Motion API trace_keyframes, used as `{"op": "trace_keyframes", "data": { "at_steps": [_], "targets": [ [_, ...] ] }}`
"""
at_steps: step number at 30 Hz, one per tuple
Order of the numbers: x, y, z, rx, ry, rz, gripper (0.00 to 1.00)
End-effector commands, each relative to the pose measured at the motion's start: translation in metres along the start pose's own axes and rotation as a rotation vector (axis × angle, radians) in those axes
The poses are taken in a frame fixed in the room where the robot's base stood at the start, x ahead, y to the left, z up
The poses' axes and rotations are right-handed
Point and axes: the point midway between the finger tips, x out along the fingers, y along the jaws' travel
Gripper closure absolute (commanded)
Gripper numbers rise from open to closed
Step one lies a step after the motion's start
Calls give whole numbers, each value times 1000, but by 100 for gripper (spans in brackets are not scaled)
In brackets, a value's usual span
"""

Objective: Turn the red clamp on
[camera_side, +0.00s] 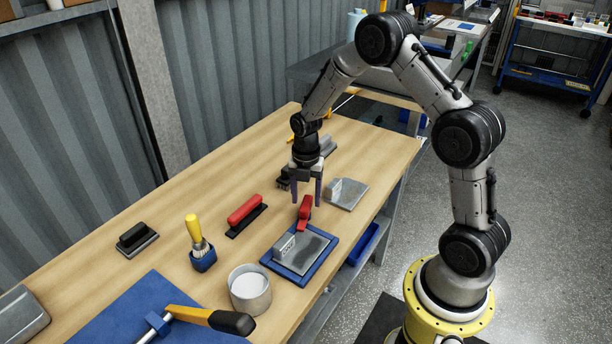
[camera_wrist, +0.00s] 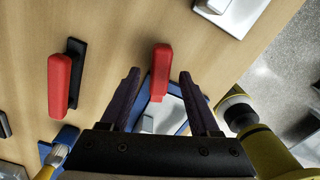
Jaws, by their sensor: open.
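The red clamp (camera_side: 305,208) has a red handle that stands up at the back of a blue-rimmed fixture (camera_side: 281,271) on the bench. A grey plate (camera_side: 312,249) with a small upright block lies in that fixture. My gripper (camera_side: 306,196) is open and empty, pointing down just above the clamp. In the wrist view the red handle (camera_wrist: 161,70) shows between the two spread fingers (camera_wrist: 159,76), with no clear contact. The lower part of the clamp and much of the fixture are hidden there by my gripper.
A red-handled block with a black base (camera_side: 245,211) lies left of the clamp. A yellow-handled brush (camera_side: 194,229), a pale round pot (camera_side: 250,289) and a black-handled block (camera_side: 136,238) stand further left. A grey plate (camera_side: 347,194) lies right of the clamp, near the bench edge.

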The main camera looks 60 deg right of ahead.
Motion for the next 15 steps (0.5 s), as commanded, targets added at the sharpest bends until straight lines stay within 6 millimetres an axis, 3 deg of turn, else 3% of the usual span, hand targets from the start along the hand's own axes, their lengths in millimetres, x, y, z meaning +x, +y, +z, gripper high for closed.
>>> {"op": "trace_keyframes", "data": {
  "at_steps": [9,15],
  "targets": [
    [-69,1,1,-1,-4,6,38],
    [-104,1,0,-1,-3,4,38]
  ]
}}
